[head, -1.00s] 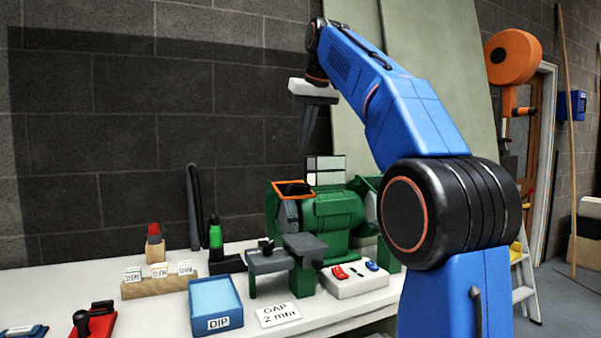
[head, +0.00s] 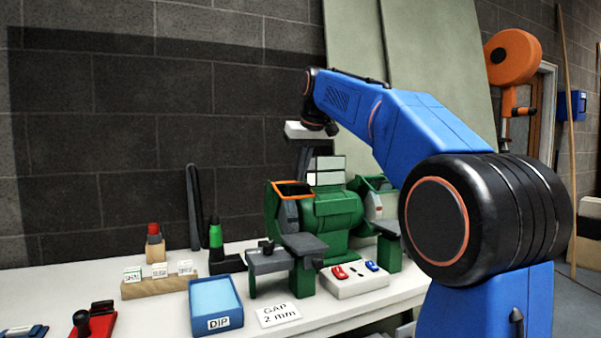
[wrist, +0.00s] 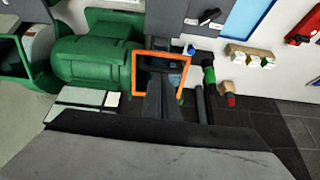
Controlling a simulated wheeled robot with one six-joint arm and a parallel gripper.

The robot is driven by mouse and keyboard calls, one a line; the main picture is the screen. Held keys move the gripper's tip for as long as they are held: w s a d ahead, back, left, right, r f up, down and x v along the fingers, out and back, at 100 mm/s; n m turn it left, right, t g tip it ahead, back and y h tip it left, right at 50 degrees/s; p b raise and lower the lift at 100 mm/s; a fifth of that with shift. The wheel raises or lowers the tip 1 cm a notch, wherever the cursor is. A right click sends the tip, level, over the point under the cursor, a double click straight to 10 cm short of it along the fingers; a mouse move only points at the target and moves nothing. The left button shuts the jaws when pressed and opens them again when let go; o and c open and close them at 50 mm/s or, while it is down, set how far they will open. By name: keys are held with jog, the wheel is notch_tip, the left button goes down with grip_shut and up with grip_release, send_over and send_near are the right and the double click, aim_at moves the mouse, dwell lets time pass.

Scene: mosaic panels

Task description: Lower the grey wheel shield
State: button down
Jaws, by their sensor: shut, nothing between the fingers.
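The green bench grinder (head: 333,212) stands on the white bench. An orange-framed shield (head: 293,183) sits over the grey wheel (head: 289,212) at its left end, its frame lying roughly level. In the wrist view the orange frame (wrist: 134,73) is near the centre, partly covered by my fingers. My gripper (head: 301,176) points down just above and behind the frame, its fingers shut and empty. In the wrist view my gripper (wrist: 163,80) overlaps the frame opening. I cannot tell whether the fingertips touch the frame.
A grey tool rest (head: 304,244) and a switch box (head: 355,282) stand in front of the grinder. A white-framed panel (head: 326,178) rises behind it, close to my gripper.

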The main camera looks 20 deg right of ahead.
jog(key=shift+f, duration=0.1)
jog(key=shift+s+f, duration=0.35)
jog(key=shift+f, duration=0.45)
